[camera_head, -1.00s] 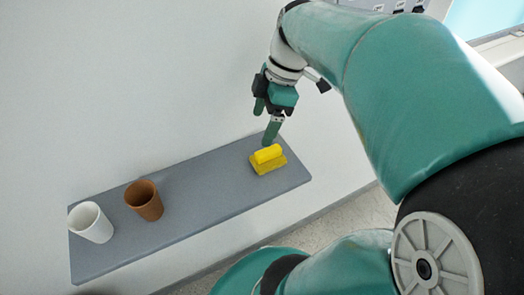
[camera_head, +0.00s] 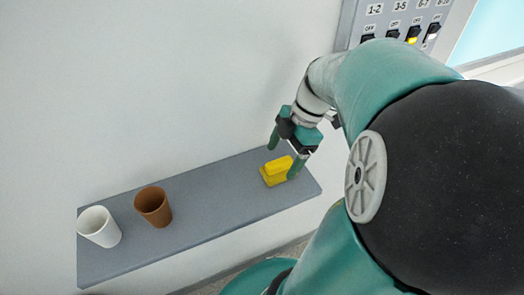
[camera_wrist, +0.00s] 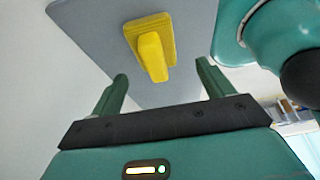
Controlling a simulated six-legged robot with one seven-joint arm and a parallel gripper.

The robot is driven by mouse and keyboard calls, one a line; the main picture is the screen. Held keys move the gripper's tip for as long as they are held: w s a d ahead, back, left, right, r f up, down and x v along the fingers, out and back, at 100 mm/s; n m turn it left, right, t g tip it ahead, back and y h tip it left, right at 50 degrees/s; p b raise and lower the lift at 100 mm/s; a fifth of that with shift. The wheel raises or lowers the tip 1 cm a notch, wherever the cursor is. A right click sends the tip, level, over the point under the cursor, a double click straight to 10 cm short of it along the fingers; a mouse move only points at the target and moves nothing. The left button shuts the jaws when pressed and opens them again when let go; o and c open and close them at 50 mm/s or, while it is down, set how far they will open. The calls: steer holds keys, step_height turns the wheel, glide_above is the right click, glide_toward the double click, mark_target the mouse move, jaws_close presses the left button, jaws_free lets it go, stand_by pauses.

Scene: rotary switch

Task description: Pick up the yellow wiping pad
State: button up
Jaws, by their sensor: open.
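The yellow wiping pad (camera_head: 277,170) lies near the right end of a grey shelf, with its raised grip on top. My gripper (camera_head: 283,155) is open and points down at the pad, with its two green fingers apart. In the head view one finger partly covers the pad's right side. In the wrist view the pad (camera_wrist: 150,46) shows beyond the fingertips of my gripper (camera_wrist: 160,76), roughly in line with the gap between them. Nothing is between the fingers, and I cannot tell the exact height left above the pad.
The grey shelf (camera_head: 215,208) is fixed along a pale wall. A white cup (camera_head: 99,227) and a brown cup (camera_head: 153,206) stand upright at its left part. Free shelf surface lies between the brown cup and the pad. A switch panel (camera_head: 405,22) is at the upper right.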

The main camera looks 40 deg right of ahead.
mark_target(277, 162)
steer(key=x, duration=0.5)
steer(key=shift+w+d, duration=0.2)
steer(key=c, duration=1.1)
steer(key=shift+r, duration=0.1)
steer(key=shift+r, duration=0.55)
steer(key=s+a+r, duration=0.3)
steer(key=r, duration=0.1)
steer(key=s+a+r, duration=0.3)
steer(key=r, duration=0.1)
steer(key=s+a+r, duration=0.3)
steer(key=a, duration=0.1)
steer(key=shift+s+r, duration=0.4)
steer(key=o, duration=0.4)
steer(key=shift+c, duration=1.3)
